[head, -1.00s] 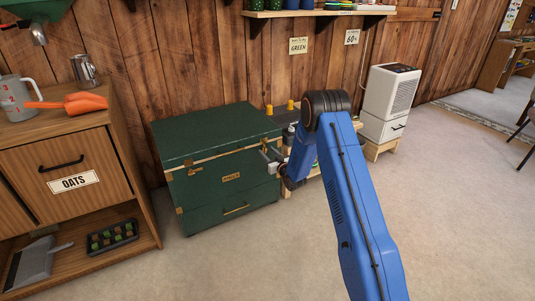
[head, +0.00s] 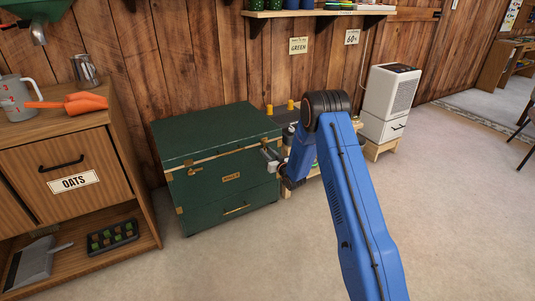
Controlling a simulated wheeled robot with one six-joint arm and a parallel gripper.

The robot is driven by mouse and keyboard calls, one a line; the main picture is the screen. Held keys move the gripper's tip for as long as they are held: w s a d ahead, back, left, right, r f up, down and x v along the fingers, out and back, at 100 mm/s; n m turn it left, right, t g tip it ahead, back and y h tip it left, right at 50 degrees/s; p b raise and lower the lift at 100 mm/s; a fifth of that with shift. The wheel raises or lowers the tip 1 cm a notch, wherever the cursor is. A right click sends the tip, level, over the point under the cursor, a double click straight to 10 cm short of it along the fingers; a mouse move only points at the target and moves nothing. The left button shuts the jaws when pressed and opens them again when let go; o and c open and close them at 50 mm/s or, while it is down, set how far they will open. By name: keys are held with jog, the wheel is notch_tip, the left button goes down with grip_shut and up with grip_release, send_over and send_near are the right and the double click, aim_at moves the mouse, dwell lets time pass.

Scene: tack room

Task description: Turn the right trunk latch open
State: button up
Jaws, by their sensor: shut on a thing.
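The dark green trunk (head: 195,218) stands on the floor against the wood wall with its lid down. Its left latch (head: 195,171) shows on the front, just under the lid edge. My gripper (head: 267,153) is at the right part of the trunk front, at the lid seam. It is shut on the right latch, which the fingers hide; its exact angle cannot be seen. A brass label (head: 231,177) and a drawer handle (head: 237,209) are on the trunk front.
A wooden cabinet (head: 132,176) marked OATS stands close at the left. A low shelf with yellow-topped items is behind my arm. A white appliance (head: 391,92) stands further right. The floor (head: 450,210) at the right is clear.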

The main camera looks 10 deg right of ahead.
jog(key=m, duration=0.8)
jog(key=shift+d+m, duration=0.15)
jog(key=shift+m, duration=0.25)
jog(key=m, duration=0.4)
jog(key=shift+f+m, duration=0.15)
jog(key=shift+m, duration=1.95)
jog(key=o, duration=1)
jog(key=shift+o, duration=0.2)
jog(key=shift+s+d, duration=0.1)
jog(key=v, duration=1.7)
